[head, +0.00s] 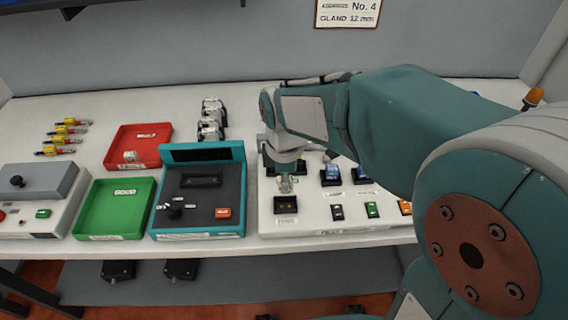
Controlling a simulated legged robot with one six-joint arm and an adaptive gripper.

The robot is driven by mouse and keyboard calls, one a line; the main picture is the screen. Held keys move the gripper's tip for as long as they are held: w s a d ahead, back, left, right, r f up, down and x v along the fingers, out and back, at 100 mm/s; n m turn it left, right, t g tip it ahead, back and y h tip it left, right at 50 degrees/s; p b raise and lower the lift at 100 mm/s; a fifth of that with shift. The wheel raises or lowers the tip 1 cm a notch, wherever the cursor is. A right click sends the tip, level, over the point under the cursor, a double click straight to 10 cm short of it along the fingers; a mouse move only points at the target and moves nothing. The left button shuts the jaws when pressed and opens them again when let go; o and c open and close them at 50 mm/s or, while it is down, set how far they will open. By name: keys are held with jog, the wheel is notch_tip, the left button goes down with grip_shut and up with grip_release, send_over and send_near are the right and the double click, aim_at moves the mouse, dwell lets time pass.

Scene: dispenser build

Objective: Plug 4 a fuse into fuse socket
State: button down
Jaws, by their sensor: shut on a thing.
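My gripper (285,180) points down over the front left part of the white panel. It is shut on a small pale piece, the fuse (286,188), mostly hidden by the fingers. The black fuse socket (286,205), with small yellow marks on its face, is on the panel directly below the fuse. From this view I cannot tell whether the fuse touches the socket or hangs just above it.
The white panel (340,222) also bears blue-topped parts (331,172) and small coloured switches (372,210). To its left are a teal-framed device (215,225), a green tray (115,232) and a red tray (120,143). Metal parts (211,120) stand behind; several yellow-red pieces (66,130) lie far left.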

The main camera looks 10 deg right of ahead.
aim_at(285, 206)
jog(key=shift+a+f, duration=0.2)
jog(key=shift+f, duration=0.35)
jog(key=shift+d+f, duration=0.15)
jog(key=shift+f, duration=0.55)
jog(key=shift+d+f, duration=0.1)
jog(key=shift+f, duration=0.55)
jog(key=shift+w+a+f, duration=0.1)
jog(key=shift+f, duration=0.25)
jog(key=shift+f, duration=0.95)
dwell(1.3)
jog(key=shift+c, duration=2.3)
grip_release()
